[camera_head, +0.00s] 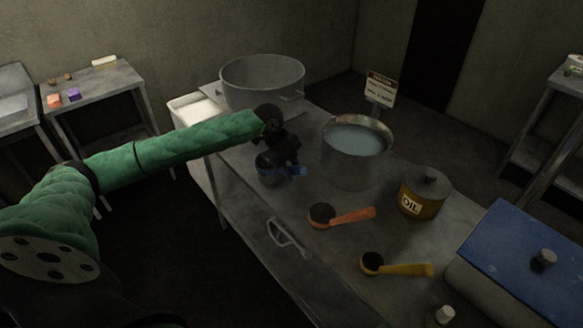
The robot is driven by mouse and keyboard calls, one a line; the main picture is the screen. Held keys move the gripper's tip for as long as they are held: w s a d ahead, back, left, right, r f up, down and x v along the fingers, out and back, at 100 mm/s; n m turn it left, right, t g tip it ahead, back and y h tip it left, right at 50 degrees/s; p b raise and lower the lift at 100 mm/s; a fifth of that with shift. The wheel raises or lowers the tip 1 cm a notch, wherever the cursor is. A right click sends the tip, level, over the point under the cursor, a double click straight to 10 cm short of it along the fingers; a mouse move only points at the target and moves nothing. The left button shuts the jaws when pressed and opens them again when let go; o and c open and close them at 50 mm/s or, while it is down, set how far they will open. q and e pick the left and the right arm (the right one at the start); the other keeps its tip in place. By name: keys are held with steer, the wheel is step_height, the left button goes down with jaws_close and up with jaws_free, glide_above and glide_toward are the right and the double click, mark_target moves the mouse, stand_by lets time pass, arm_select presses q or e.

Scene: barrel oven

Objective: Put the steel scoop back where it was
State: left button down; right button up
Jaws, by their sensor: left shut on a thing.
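My left gripper (288,165) reaches in from the left and is shut on a scoop with a blue handle (298,171). The scoop's dark grey bowl (268,174) shows just below and left of the fingers, partly hidden by them. It is at the table's left side, beside the pot of pale liquid; I cannot tell whether it touches the tabletop. An orange-handled scoop (349,216) and a yellow-handled scoop (403,268) lie on the table, each with a dark bowl. My right gripper is not in view.
The metal table (318,255) holds a pot of pale liquid (356,160), a large empty pot (262,85), an oil pot (424,195) and a blue-lidded box (525,262). A warning sign (381,89) stands behind. A small white-topped object (445,314) is at the front.

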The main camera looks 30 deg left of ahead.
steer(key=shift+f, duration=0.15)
arm_select(q)
steer(key=c, duration=1.2)
jaws_free()
steer(key=shift+f, duration=0.15)
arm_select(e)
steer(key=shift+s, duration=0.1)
arm_select(q)
steer(key=shift+a+r, duration=0.1)
steer(key=shift+r, duration=0.15)
steer(key=b+v, duration=0.3)
steer(key=v, duration=0.8)
steer(key=shift+s+a+r, duration=0.1)
steer(key=shift+r, duration=0.2)
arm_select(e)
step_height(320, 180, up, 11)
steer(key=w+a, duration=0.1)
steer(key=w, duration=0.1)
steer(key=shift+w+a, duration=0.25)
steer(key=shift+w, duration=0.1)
